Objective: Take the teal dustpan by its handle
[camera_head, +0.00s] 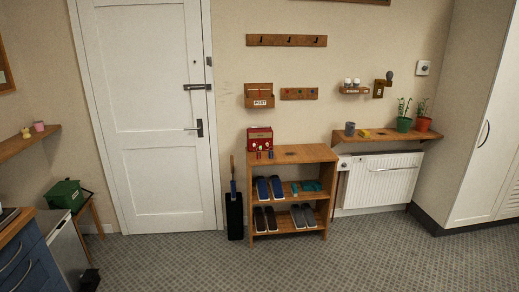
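A small teal object that looks like the dustpan (312,186) lies on the middle shelf of a wooden shoe rack (288,204), at the right side. A narrower teal piece (294,190) shows just left of it; I cannot tell whether it is the handle or a separate thing. The dustpan lies under the rack's top board, to the right of a pair of blue shoes (269,188). Neither of my grippers is in view.
Dark shoes (265,219) and grey shoes (303,216) stand on the bottom shelf. A red box (259,139) sits on the rack's top. A tall black holder (235,215) stands left of it, a white radiator (381,182) right. The floor (300,262) in front is clear.

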